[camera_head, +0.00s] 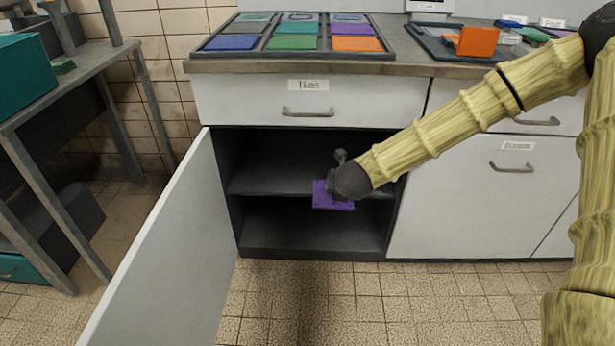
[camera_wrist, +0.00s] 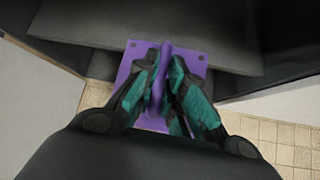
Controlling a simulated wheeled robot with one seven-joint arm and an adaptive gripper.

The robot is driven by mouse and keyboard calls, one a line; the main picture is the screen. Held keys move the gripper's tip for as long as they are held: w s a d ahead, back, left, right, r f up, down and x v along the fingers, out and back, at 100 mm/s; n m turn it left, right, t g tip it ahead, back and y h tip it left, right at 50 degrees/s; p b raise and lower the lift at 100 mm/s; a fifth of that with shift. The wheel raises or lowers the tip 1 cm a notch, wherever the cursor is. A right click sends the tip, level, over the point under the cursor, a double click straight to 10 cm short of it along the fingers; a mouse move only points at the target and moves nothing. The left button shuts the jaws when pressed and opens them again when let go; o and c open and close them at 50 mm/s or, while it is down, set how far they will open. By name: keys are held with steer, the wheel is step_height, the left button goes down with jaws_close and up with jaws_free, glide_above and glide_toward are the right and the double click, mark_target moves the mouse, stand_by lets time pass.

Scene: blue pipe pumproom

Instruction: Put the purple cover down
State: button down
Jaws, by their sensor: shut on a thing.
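The purple cover (camera_head: 333,200) is a flat square plate, held at the open lower cabinet, in front of its middle shelf edge. In the wrist view the purple cover (camera_wrist: 134,66) shows holes at its corners and a raised handle in its middle. The open cabinet (camera_head: 312,252) has a dark inside with one shelf (camera_head: 270,183). Whether the cover touches the shelf, I cannot tell.
The cabinet door (camera_head: 175,250) stands open to the left. The visible shelf space looks empty. Above are a closed drawer (camera_head: 245,98) labelled "Tiles" and a counter with a tray (camera_head: 262,52) of coloured tiles. A metal table (camera_head: 75,85) stands at the left.

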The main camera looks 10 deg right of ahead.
steer(key=shift+w+d+f+b, duration=0.15)
steer(key=shift+w+f+b, duration=0.15)
steer(key=shift+f, duration=0.25)
steer(key=shift+w+d+f+b, duration=0.1)
steer(key=shift+w+f+b, duration=0.15)
steer(key=shift+f, duration=0.25)
steer(key=w+d+b, duration=0.1)
steer(key=w+d, duration=0.1)
steer(key=w, duration=0.3)
steer(key=w+d+f+b, duration=0.1)
steer(key=w, duration=0.3)
steer(key=w+d+b, duration=0.2)
steer(key=w, duration=0.3)
steer(key=shift+w+d+f, duration=0.2)
steer(key=shift+w+d, duration=0.1)
steer(key=shift+w, duration=0.05)
steer(key=shift+f+b, duration=1.2)
steer(key=shift+f, duration=0.55)
steer(key=shift+f, duration=0.15)
steer(key=c, duration=1.5)
jaws_free()
